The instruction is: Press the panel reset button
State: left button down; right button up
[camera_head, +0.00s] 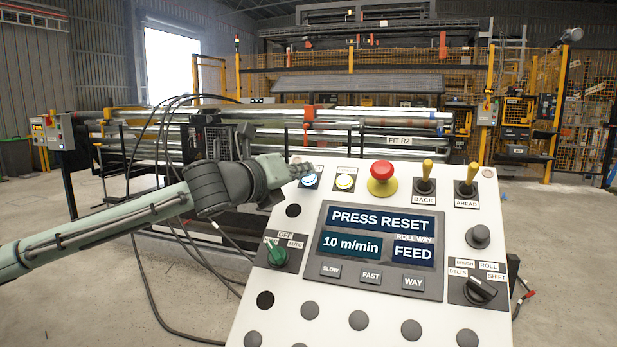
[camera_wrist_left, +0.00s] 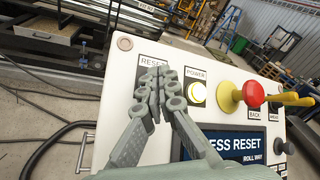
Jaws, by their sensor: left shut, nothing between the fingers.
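The white control panel (camera_head: 480,215) stands in front of me, and its screen (camera_head: 380,217) reads PRESS RESET. The blue-lit reset button (camera_head: 309,182) is at the panel's upper left, partly covered by my left gripper (camera_head: 303,168). The left gripper is shut and empty, with its fingertips at the button. In the left wrist view the closed fingers (camera_wrist_left: 163,75) lie just below the RESET label (camera_wrist_left: 153,63) and hide the button there. I cannot tell whether the fingertips touch it. My right gripper is not in view.
Right of the reset button are a yellow-lit power button (camera_head: 344,182), a red mushroom button (camera_head: 382,175) and two yellow levers (camera_head: 427,170). A green selector (camera_head: 277,253) is lower left. Cables (camera_head: 150,180) hang behind my left arm. Machinery with rails (camera_head: 350,118) stands behind the panel.

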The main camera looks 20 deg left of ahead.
pick_arm(q)
jog(key=shift+w+f, duration=0.2)
jog(key=shift+f, duration=0.05)
dwell(0.5)
jog(key=shift+s+r+p, duration=0.6)
jog(key=shift+r+p, duration=0.05)
jog(key=shift+p, duration=0.3)
jog(key=shift+s+r+p, duration=0.65)
jog(key=shift+s+r, duration=0.15)
jog(key=shift+r, duration=0.2)
jog(key=shift+s+r+p, duration=0.65)
jog(key=shift+s+r, duration=0.15)
jog(key=shift+r, duration=0.15)
jog(key=shift+f, duration=0.1)
